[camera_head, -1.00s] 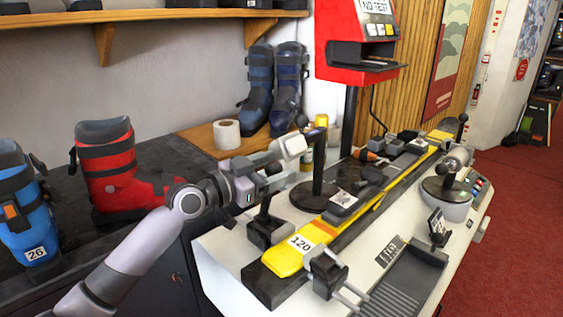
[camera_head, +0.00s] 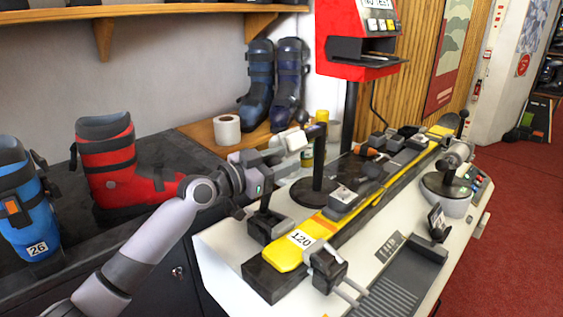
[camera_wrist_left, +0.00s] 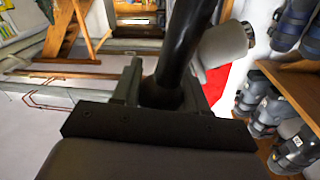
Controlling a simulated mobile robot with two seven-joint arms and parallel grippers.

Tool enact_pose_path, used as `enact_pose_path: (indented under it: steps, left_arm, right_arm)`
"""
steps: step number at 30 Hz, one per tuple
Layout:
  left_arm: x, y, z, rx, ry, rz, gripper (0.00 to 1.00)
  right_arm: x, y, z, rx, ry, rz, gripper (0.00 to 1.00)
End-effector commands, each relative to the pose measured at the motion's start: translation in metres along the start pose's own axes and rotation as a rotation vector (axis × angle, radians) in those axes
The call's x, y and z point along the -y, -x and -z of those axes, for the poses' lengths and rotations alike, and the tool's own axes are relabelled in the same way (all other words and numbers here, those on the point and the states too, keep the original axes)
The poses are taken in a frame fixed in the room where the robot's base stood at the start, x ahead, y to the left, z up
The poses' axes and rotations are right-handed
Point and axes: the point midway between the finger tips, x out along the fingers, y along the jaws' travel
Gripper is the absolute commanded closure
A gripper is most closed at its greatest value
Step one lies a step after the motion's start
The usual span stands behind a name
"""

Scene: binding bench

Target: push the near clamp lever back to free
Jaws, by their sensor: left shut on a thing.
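The near clamp lever (camera_head: 265,203) is a dark rod that rises from a black clamp block (camera_head: 268,228) at the left side of the yellow ski (camera_head: 283,257), close to its near tip. My left gripper (camera_head: 273,180) is at the lever's upper end and shut on it. Its fingertips are small and partly hidden in the head view. In the left wrist view a thick black shaft, the lever (camera_wrist_left: 188,45), stands between the two dark fingers. My right gripper is in neither view now.
A black post stand (camera_head: 316,185) rises just right of my left gripper. A second black clamp (camera_head: 327,268) sits at the ski's near right. A red boot (camera_head: 108,165) and a blue boot (camera_head: 28,215) stand on the dark counter.

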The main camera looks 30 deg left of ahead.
Motion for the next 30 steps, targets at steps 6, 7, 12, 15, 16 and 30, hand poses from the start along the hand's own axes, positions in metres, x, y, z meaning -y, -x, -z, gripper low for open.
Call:
enact_pose_path:
  steps: [6,7,12,15,16,30]
  left_arm:
    - [0.016,0.002,-0.002,-0.012,0.078,0.007,1.0]
    - [0.019,0.002,-0.003,-0.014,0.096,0.008,1.0]
    - [0.041,0.005,-0.006,-0.03,0.227,0.013,1.0]
    - [0.057,0.007,-0.01,-0.04,0.32,0.014,1.0]
    - [0.061,0.008,-0.011,-0.045,0.348,0.016,1.0]
    - [0.125,0.015,-0.044,-0.094,0.795,0.022,1.0]
  right_arm:
    - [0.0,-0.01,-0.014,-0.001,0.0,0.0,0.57]
    - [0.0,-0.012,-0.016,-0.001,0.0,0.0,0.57]
    - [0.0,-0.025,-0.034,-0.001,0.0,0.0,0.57]
    - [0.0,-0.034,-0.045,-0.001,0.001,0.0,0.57]
    - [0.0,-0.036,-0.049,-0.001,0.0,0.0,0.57]
    - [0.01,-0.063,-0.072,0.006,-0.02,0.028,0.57]
